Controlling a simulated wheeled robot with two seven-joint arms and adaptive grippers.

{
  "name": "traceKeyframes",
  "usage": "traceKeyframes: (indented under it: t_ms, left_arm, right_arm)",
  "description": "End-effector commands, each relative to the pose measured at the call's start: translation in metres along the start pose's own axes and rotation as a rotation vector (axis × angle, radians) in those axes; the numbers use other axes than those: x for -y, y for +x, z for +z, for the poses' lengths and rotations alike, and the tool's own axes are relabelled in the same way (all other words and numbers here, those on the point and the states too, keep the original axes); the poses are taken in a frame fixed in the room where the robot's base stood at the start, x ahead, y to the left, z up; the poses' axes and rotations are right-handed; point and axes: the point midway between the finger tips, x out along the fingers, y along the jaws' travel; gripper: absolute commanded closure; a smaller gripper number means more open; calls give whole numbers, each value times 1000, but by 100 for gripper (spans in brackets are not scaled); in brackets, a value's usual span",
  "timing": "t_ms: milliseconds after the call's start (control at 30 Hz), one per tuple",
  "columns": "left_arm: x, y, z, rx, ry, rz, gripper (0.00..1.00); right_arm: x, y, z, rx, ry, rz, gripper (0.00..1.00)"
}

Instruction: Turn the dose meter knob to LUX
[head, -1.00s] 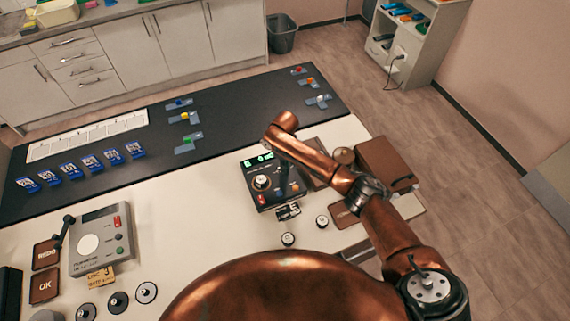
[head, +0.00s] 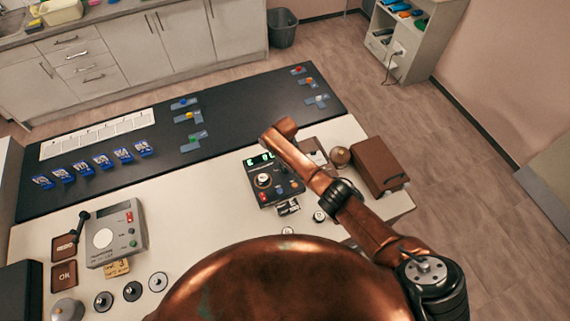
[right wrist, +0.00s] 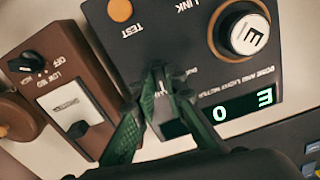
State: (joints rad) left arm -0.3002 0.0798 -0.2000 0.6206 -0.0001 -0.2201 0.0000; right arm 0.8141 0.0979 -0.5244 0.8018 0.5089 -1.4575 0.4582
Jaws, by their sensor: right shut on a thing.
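The dose meter (head: 258,192) is a dark box with a lit green display, on the pale worktop. In the right wrist view the meter (right wrist: 200,60) appears turned around, with a large white-capped knob (right wrist: 247,36), an orange TEST button (right wrist: 120,10) and a green-lit display (right wrist: 228,112). My right gripper (right wrist: 161,76) has its green-tinted fingers closed together on a small dark knob on the meter's face, beside the white-capped knob. The fingers hide most of that small knob, and its pointer setting is not readable. My left gripper is not in view.
A brown box (head: 382,165) and a round brown knob (head: 340,156) stand right of the meter. A brown switch unit (right wrist: 60,95) sits close by in the wrist view. A grey device (head: 117,232), REDO and OK pads (head: 64,274), and several round dials lie left.

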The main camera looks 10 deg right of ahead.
Motion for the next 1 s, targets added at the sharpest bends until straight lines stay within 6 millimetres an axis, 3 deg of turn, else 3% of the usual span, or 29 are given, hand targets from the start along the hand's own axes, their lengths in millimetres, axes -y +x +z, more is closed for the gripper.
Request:
traceKeyframes:
  t_ms: [400, 933, 967, 1000]
  left_arm:
    - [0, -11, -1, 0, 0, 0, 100]
    - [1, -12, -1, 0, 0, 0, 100]
    - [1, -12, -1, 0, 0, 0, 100]
    - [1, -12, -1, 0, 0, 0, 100]
  right_arm:
    - [0, -2, -2, -4, 180, -1, 100]
    - [0, -2, -2, -5, 202, -1, 100]
    - [0, -2, -2, -5, 202, -1, 88]
    - [0, -2, -2, -5, 202, -1, 85]
